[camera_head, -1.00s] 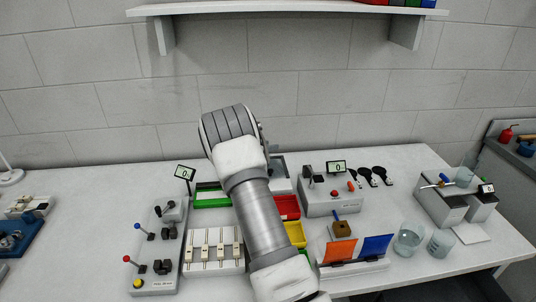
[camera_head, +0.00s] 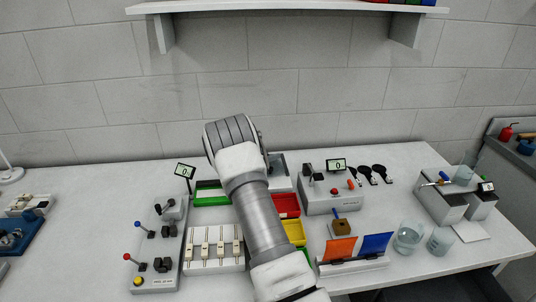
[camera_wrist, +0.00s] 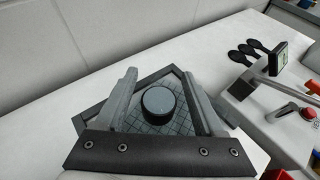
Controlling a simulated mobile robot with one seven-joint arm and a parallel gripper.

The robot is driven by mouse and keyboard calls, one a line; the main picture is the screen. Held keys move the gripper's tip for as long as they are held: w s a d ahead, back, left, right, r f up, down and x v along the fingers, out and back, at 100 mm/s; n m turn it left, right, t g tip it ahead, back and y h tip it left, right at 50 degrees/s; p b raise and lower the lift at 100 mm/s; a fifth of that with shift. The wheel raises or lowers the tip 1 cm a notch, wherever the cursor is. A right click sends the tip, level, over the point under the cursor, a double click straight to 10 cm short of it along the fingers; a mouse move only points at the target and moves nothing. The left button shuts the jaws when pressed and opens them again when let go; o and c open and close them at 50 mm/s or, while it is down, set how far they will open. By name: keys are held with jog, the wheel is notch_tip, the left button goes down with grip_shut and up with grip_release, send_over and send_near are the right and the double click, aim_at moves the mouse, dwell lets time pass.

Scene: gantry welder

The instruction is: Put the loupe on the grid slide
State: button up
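In the wrist view, the loupe (camera_wrist: 158,101), a short dark cylinder with a grey-blue top, stands upright on the grid slide (camera_wrist: 178,124), a grey plate with grid lines and a dark border. My gripper (camera_wrist: 160,88) is open, with one finger to each side of the loupe and visible gaps between. Whether the loupe's underside fully touches the slide is hard to tell. In the head view my arm hides the loupe and my fingertips; a grey-edged tray-like piece (camera_head: 280,182) shows just right of my wrist.
A grey instrument box (camera_head: 330,203) with a small display and three black paddle-shaped items (camera_head: 365,174) are to the right. Red (camera_head: 287,204) and yellow (camera_head: 295,231) bins and a green tray (camera_head: 210,196) are near my arm. The wall stands close behind the table.

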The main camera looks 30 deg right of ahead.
jog(key=shift+r, duration=0.15)
jog(key=shift+a+r, duration=0.1)
jog(key=shift+a, duration=0.1)
jog(key=v, duration=1)
jog(key=shift+s+a+r+b, duration=0.1)
jog(key=shift+a+r+b, duration=0.05)
jog(key=shift+b, duration=0.15)
jog(key=shift+s+a+r, duration=0.3)
jog(key=shift+a+r, duration=0.05)
jog(key=shift+a, duration=0.1)
jog(key=s+a+r+m+g+y, duration=0.1)
jog(key=s+a+r+m+y, duration=0.15)
jog(key=s+r+m, duration=0.45)
jog(key=s+a+r+m+g+y, duration=0.2)
jog(key=s+a+r+m, duration=0.25)
jog(key=s+r, duration=0.35)
jog(key=s+a+r+m+t+y, duration=0.1)
jog(key=s+a+m+y, duration=0.3)
jog(key=s+a, duration=0.4)
jog(key=s+a+r+m+t+y, duration=0.2)
jog(key=s+a+m+y, duration=0.2)
jog(key=s, duration=1.1)
jog(key=shift+a+m, duration=1.55)
jog(key=shift+a, duration=1.15)
